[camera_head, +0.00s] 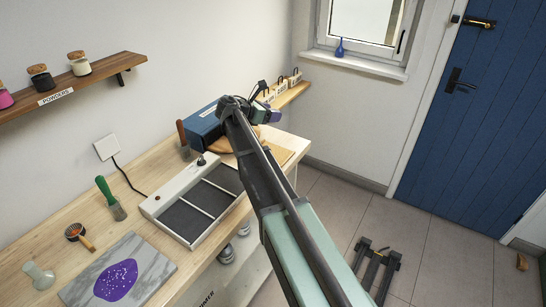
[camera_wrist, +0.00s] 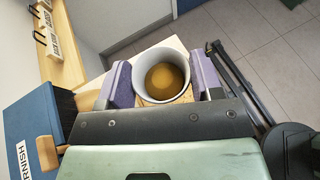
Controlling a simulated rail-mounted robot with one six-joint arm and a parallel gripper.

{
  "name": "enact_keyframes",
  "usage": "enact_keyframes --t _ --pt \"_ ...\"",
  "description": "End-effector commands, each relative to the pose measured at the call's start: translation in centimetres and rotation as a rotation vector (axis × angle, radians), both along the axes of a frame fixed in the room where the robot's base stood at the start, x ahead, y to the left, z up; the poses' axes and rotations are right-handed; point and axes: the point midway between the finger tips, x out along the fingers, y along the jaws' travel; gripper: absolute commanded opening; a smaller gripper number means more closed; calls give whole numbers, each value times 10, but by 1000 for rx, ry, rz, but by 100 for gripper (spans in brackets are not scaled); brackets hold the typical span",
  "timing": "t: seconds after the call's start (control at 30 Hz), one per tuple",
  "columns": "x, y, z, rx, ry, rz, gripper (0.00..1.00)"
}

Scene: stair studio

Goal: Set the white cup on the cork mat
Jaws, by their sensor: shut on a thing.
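My gripper (camera_wrist: 160,84) is shut on the white cup (camera_wrist: 142,62), with a purple finger pad on each side of it in the wrist view. The cup's open top faces the camera and its inside shows brown at the bottom. In the head view my arm hides most of the cup, and my gripper (camera_head: 266,114) is over the far end of the bench. A tan surface that looks like the cork mat (camera_head: 279,156) lies there, partly covered by my arm. I cannot tell the gap between cup and surface.
A blue box (camera_head: 203,126) stands left of my gripper; its label shows in the wrist view. A grey-lined tray (camera_head: 165,209), a green-handled brush (camera_head: 110,197) and a marble slab (camera_head: 75,287) with purple powder occupy the bench (camera_head: 50,239). A small shelf (camera_head: 294,94) is behind.

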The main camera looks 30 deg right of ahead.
Motion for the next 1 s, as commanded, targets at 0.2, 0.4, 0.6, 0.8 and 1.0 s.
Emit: enact_keyframes --t 0.2,0.4,0.6,0.8,1.0 --pt "0 0 -93 0 0 0 36" --pt "0 0 -107 0 0 0 36" --pt "0 0 -132 0 0 0 36" --pt "0 0 -149 0 0 0 36" --pt "0 0 -148 0 0 0 36"
